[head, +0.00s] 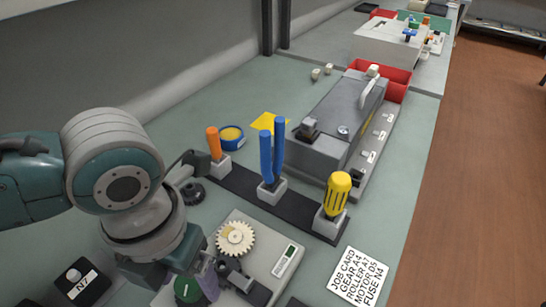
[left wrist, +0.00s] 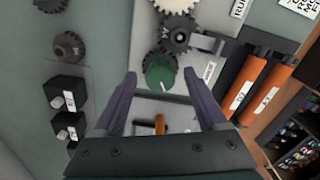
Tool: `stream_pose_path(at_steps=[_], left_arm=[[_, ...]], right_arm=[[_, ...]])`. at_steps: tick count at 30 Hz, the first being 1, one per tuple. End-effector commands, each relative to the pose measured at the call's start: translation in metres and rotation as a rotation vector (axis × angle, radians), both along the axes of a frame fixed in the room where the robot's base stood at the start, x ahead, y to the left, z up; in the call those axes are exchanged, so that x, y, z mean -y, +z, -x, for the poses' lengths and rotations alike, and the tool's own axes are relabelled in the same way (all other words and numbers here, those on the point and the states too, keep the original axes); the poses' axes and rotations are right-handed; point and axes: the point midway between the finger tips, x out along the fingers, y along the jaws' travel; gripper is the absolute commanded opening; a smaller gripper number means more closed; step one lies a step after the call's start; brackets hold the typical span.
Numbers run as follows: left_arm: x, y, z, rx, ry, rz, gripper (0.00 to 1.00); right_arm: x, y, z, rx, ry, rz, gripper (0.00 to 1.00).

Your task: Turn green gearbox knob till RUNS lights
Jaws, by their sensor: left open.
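The green knob (head: 187,290) is at the bottom edge of the head view, on the grey gearbox plate (head: 258,232). In the left wrist view the green knob (left wrist: 160,74) is round with a white pointer mark, beside dark gears (left wrist: 178,37). My left gripper (left wrist: 160,78) is open, with its purple fingers on either side of the knob; I cannot tell whether they touch it. A cream gear (head: 235,238) sits on the plate. A white label with a small dark-green window (head: 287,260) is at its right; I cannot tell whether it is lit. My right gripper is not in view.
A dark tool rack (head: 245,195) holding orange, blue and yellow-handled tools stands behind the plate. A job card (head: 358,276) lies at right. A black block marked N7 (head: 82,284) is at left. Orange rollers (left wrist: 262,84) lie right of the knob in the wrist view.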

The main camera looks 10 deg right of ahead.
Motion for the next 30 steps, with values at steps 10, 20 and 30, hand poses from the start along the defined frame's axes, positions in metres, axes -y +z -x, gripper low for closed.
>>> stream_pose_path(at_steps=[10,20,30], left_arm=[[0.000,0.003,0.001,-0.001,0.145,0.001,0.75],[0.000,0.001,0.001,-0.002,0.609,0.000,0.75],[0.001,0.002,0.001,-0.003,1.137,0.000,0.75]], right_arm=[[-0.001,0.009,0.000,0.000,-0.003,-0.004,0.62],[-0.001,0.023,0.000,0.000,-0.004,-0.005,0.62],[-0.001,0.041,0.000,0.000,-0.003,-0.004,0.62]])
